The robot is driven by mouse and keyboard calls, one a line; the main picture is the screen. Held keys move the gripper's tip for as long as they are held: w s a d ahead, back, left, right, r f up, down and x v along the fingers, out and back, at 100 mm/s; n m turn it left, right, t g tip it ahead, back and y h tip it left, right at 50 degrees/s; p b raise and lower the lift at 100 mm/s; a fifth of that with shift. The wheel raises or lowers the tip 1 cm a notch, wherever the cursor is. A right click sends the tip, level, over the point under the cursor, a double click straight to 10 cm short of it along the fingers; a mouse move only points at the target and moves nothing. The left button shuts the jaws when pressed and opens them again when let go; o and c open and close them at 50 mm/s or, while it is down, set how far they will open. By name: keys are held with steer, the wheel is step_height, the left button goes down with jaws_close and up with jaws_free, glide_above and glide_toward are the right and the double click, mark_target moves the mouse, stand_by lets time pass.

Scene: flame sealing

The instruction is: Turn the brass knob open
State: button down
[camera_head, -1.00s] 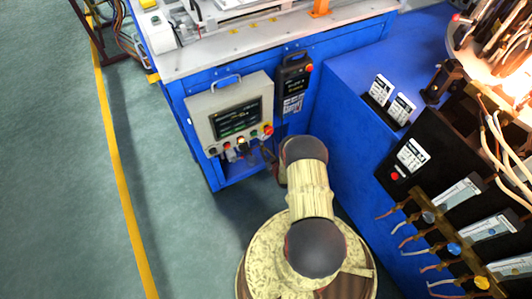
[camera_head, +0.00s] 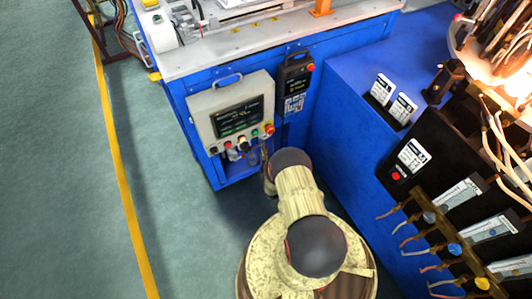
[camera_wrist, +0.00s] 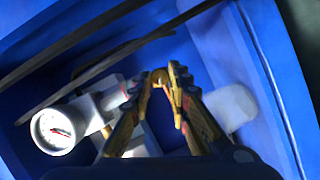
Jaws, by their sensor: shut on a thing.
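The brass knob (camera_wrist: 160,77) shows as a small rounded brass piece between my fingertips in the wrist view. My gripper (camera_wrist: 164,82) is shut on it, with one finger on each side. The fingers hide part of the knob and what lies behind it. A round white gauge (camera_wrist: 57,128) with a red needle is joined to a pale pipe fitting left of the gripper. In the head view my arm reaches to the blue recess below the control panel, and the knob cannot be made out there.
Blue walls (camera_wrist: 270,75) enclose the space closely, and dark hoses (camera_wrist: 95,70) cross it at upper left. A grey control box (camera_head: 230,112) with screen and buttons hangs above the recess. The blue cabinet (camera_head: 350,130) stands close right of my arm. The floor at left is clear.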

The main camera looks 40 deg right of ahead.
steer(key=shift+a+f+n+t+h, duration=0.15)
steer(key=shift+n+t+h, duration=0.4)
steer(key=shift+n, duration=1.05)
steer(key=c, duration=1.7)
jaws_free()
steer(key=shift+o, duration=0.2)
steer(key=v, duration=1.2)
steer(key=shift+w, duration=0.1)
